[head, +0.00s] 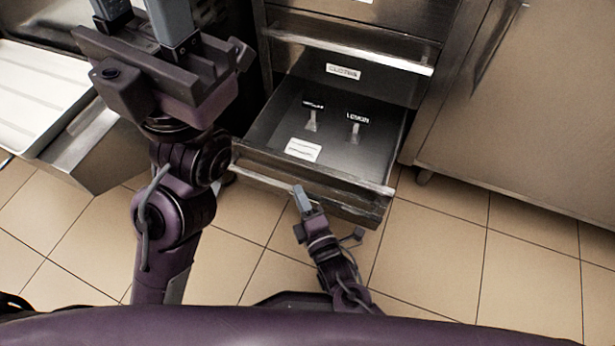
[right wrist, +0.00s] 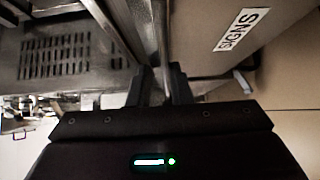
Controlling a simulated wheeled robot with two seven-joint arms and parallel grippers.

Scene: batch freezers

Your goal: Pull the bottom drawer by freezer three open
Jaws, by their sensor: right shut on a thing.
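The bottom drawer (head: 275,125) stands pulled well out from the steel cabinet, its inside showing. Its bar handle (head: 350,184) runs along the front edge and also shows in the right wrist view (right wrist: 163,35). The drawer front there has a white label reading SIGNS (right wrist: 242,30). My right gripper (head: 300,192) is shut on the handle, left of the front's middle; in the right wrist view its two fingers (right wrist: 164,82) stand on either side of the bar. My left gripper (head: 140,12) is open and empty, high at the upper left, away from the drawer.
Inside the drawer lie two small signs with black heads, one reading LEMON (head: 357,118), and a white card (head: 303,149). A shut drawer labelled CLOTHS (head: 342,71) is above. A steel cabinet (head: 540,110) stands right. A white tray (head: 35,95) is left. Tiled floor (head: 450,250) in front is clear.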

